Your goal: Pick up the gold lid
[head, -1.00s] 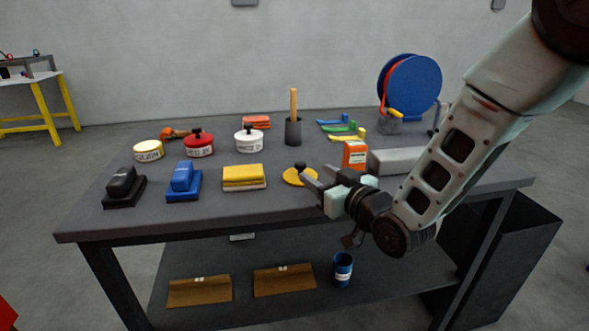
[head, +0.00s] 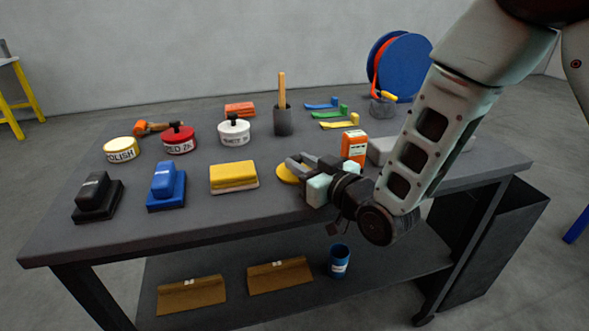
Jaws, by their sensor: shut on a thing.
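The gold lid (head: 288,174) is a flat yellow disc at the front middle of the table in the head view. My gripper (head: 296,164) is at the lid from the right, with its fingers shut on the lid's dark knob. The fingers hide the knob and the right part of the disc. The lid looks level and at or very near the table top; I cannot tell if there is a gap below it.
A yellow sponge block (head: 234,177) lies left of the lid, and an orange box (head: 354,146) stands behind my gripper to the right. A grey block (head: 381,151) is beside the box. A dark cup with a wooden stick (head: 283,121) stands behind. Table space (head: 265,152) behind the lid is clear.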

